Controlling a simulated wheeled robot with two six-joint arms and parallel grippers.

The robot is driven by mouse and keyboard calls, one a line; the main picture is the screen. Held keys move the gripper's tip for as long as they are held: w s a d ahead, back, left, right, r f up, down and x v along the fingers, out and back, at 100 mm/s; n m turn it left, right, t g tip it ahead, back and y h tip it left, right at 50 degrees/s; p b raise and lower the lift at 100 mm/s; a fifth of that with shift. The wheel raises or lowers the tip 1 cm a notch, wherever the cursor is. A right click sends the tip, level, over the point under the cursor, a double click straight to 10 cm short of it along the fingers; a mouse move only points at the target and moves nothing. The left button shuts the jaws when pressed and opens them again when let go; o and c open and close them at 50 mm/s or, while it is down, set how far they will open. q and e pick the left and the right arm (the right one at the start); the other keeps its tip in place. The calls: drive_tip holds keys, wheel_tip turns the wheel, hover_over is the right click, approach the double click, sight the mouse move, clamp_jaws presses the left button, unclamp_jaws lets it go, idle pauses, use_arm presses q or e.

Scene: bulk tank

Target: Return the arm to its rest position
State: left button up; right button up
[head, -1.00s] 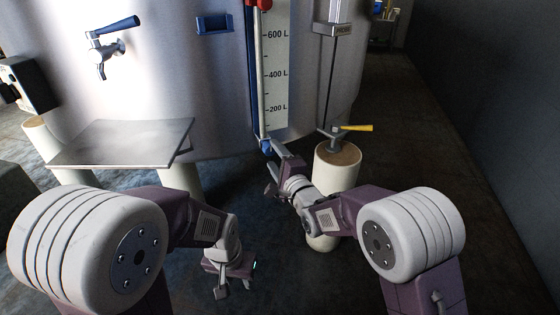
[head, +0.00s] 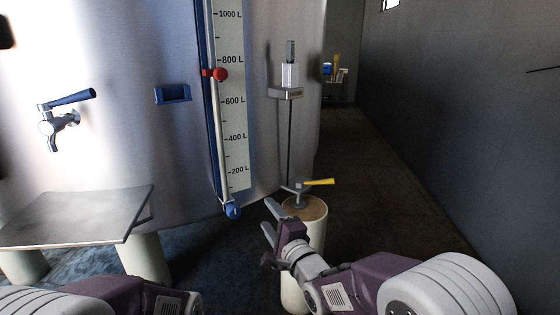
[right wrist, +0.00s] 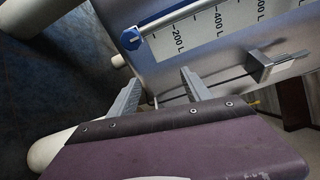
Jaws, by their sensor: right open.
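My right arm comes in from the lower right in the head view, and its gripper (head: 271,217) points up and left, in front of the tank's lower edge. The two grey fingers are spread apart with nothing between them. In the right wrist view the open fingers (right wrist: 160,92) point toward the tank wall, with the blue fitting (right wrist: 130,39) at the gauge's foot beyond them. My left arm shows only as a link along the bottom left of the head view; its gripper is out of the picture.
The steel tank (head: 180,150) carries a level gauge (head: 232,110) with a red marker (head: 219,74). A yellow-handled valve (head: 318,182) sits above a pale leg (head: 318,232) close to my right gripper. A blue-handled tap (head: 60,120) is above a metal shelf (head: 75,218). Dark floor lies right.

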drive_tip(key=w+d+r+m+h+p, duration=0.1)
drive_tip(key=d+r+m+h+p, duration=0.2)
drive_tip(key=d, duration=0.5)
drive_tip(key=s+d+f+n+g+h+p, duration=0.1)
drive_tip(key=s+d+f+n+g+h, duration=0.1)
drive_tip(key=d+f, duration=0.3)
drive_tip(key=s+d+f+n+g+h, duration=0.2)
drive_tip(key=d+h, duration=0.1)
drive_tip(key=d, duration=0.4)
drive_tip(key=s+d+f+n+g, duration=0.2)
drive_tip(key=s+f+n+g, duration=0.35)
drive_tip(key=s, duration=0.55)
drive_tip(key=s+d+f+n+g, duration=0.1)
drive_tip(key=s+f+n+g, duration=0.5)
drive_tip(key=s, duration=0.4)
use_arm(q)
wheel_tip(320, 180, up, 44)
drive_tip(key=p, duration=3.8)
drive_tip(key=shift+f, duration=0.15)
use_arm(e)
wheel_tip(320, 180, up, 37)
drive_tip(key=n, duration=0.1)
drive_tip(key=shift+s+d+f+t+h, duration=0.15)
drive_tip(key=shift+s+t+h, duration=0.15)
drive_tip(key=shift+s+t, duration=0.15)
